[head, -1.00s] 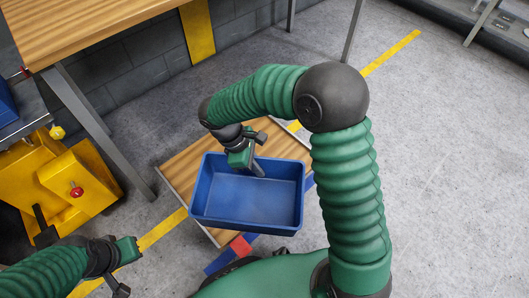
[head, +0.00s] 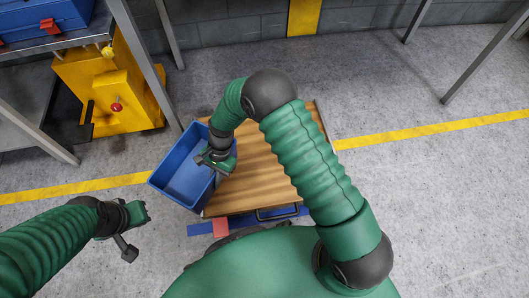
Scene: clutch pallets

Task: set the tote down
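The blue tote (head: 176,178) is empty and hangs over the left edge of a wooden-topped platform (head: 268,170) in the head view. My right gripper (head: 216,168) is at the tote's right rim, with its fingers around the wall, and looks shut on it. The fingertips are partly hidden by the gripper's body. I cannot tell whether the tote's underside touches the platform. My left gripper (head: 138,232) is empty, its fingers spread apart, above the floor left of the tote.
A yellow machine part with a red knob (head: 116,107) stands at the upper left, below a bench with a blue bin (head: 45,20). A yellow floor line (head: 430,133) runs across behind the platform. The grey floor on the right is clear.

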